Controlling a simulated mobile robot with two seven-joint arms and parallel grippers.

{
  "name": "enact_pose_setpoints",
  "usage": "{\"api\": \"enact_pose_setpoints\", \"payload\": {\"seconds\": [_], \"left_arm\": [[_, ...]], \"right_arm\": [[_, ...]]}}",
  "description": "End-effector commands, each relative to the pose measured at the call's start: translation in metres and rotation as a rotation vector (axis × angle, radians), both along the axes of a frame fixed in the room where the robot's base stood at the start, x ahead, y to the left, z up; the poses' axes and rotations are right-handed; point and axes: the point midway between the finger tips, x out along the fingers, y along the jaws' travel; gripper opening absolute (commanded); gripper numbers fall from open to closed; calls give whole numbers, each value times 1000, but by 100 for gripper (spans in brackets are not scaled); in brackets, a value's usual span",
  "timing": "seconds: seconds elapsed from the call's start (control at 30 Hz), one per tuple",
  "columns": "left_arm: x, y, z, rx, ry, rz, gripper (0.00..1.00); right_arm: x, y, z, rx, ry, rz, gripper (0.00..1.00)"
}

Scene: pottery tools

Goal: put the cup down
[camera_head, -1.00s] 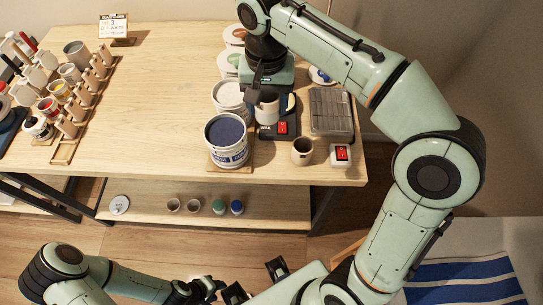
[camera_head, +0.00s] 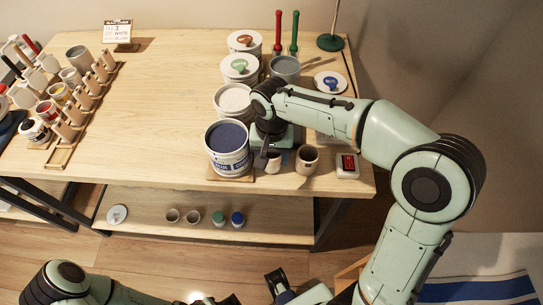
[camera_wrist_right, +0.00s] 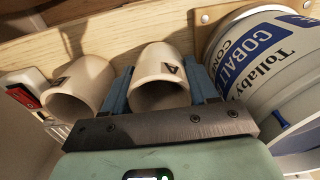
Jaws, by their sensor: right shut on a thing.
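A beige cup with a dark mark (camera_wrist_right: 162,75) is between the blue fingers of my right gripper (camera_wrist_right: 165,90), which is shut on it. In the head view the right gripper (camera_head: 268,150) points down at the table's front edge, and the held cup (camera_head: 273,162) is partly hidden by it. The cup is at or just above the tabletop; I cannot tell if it touches. A similar cup (camera_head: 307,160) stands close on its right and also shows in the wrist view (camera_wrist_right: 80,85). My left arm enters at the lower left; its gripper's state is unclear.
The cobalt tub (camera_head: 228,150) stands close left of the held cup. A white device with a red face (camera_head: 347,165) is right of the other cup.

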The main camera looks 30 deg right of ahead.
Motion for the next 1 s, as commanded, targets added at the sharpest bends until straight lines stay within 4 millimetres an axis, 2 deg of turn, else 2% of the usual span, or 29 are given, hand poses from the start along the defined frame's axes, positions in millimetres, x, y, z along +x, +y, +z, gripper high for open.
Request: {"api": "enact_pose_setpoints", "payload": {"seconds": [0.4,0.43,0.47,0.77,0.87,1.0], "left_arm": [[-1,0,-3,0,1,0,43],[-1,0,-3,0,1,0,43],[-1,0,-2,0,1,0,43],[0,0,-1,0,0,0,43],[1,0,2,0,-1,0,43],[2,0,6,0,-2,0,43]], "right_arm": [[0,0,-6,0,0,0,26],[0,0,-6,0,0,0,64],[0,0,-5,0,0,0,68],[0,0,-3,-1,-1,0,68],[1,0,4,0,-4,0,68],[1,0,28,1,-6,0,68]]}}
